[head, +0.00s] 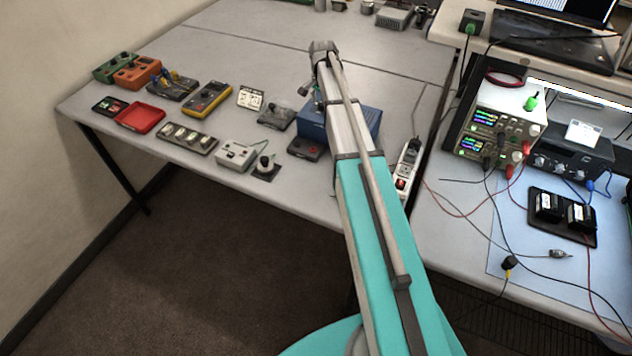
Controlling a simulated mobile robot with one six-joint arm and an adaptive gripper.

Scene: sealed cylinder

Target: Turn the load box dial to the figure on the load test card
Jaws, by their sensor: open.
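A dark box with a row of knobs (570,160) stands on the right-hand bench and may be the load box. A small white card (583,133) stands on it; its writing is too small to read. Another pale card with dark marks (250,97) lies on the left table, also unreadable. I cannot tell which is the load test card, nor where any dial points. My arm reaches away over the left table. I cannot make out my gripper; the far end of the arm hides what is below it.
A bench instrument with lit displays (495,138) stands left of the dark box. A black holder with two dark blocks (562,215) and loose leads lie in front. A power strip (407,165), a blue box (365,122) and several small devices occupy the left table.

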